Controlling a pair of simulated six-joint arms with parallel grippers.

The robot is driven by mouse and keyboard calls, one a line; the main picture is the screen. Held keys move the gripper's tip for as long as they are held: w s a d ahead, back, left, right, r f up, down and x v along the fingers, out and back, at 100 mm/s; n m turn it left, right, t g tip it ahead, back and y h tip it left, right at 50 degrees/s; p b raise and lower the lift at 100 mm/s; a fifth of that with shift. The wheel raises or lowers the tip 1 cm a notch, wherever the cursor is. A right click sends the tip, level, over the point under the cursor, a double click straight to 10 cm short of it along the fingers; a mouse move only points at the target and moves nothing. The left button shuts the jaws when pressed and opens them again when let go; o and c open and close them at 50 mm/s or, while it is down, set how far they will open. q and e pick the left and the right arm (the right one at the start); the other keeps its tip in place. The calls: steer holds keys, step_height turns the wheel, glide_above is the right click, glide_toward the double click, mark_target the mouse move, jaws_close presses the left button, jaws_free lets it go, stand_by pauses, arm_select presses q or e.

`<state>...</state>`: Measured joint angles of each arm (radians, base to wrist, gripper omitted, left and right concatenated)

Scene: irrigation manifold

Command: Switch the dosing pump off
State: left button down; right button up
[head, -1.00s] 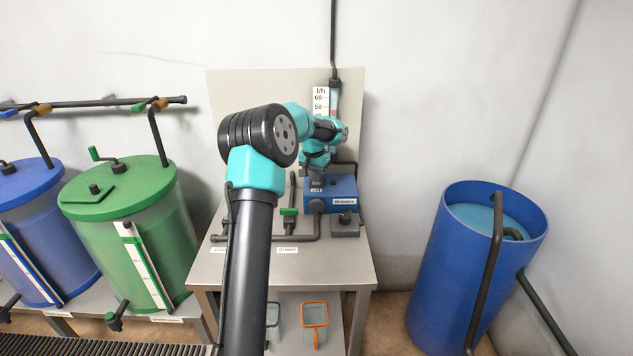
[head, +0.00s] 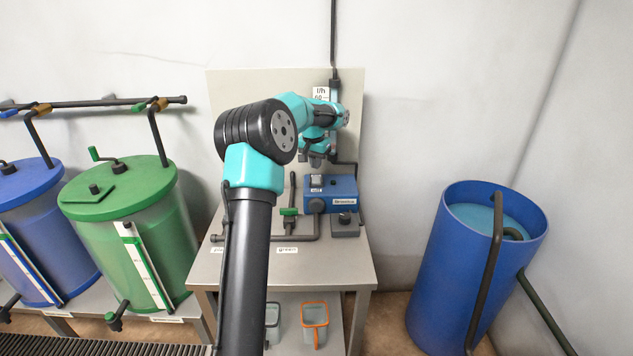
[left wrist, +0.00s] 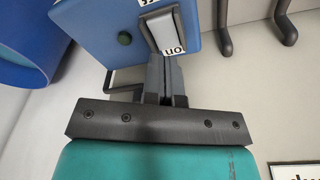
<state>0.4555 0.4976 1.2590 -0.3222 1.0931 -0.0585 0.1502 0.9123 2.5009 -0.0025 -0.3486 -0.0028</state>
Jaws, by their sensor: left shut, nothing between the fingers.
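The blue dosing pump (head: 343,188) sits on the grey bench, with a pale rocker switch (head: 317,181) on its top at the left. In the left wrist view the rocker (left wrist: 168,29) sits in a dark frame, with an "on" label (left wrist: 175,51) at its near end and a partly cut-off label at the far end. I cannot tell which end is pressed in. My left gripper (head: 316,163) is shut and empty, a little above the switch in the head view. Its fingertips (left wrist: 166,58) show close to the "on" end in the wrist view. My right gripper is not in view.
A dark box with a knob (head: 345,222) stands in front of the pump. Pipes with a green valve (head: 289,212) run on the left. A flow scale (head: 321,93) is behind my arm. A blue barrel (head: 468,270) stands right, a green tank (head: 140,240) left.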

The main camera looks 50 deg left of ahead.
arm_select(q)
steer(key=shift+r, duration=1.05)
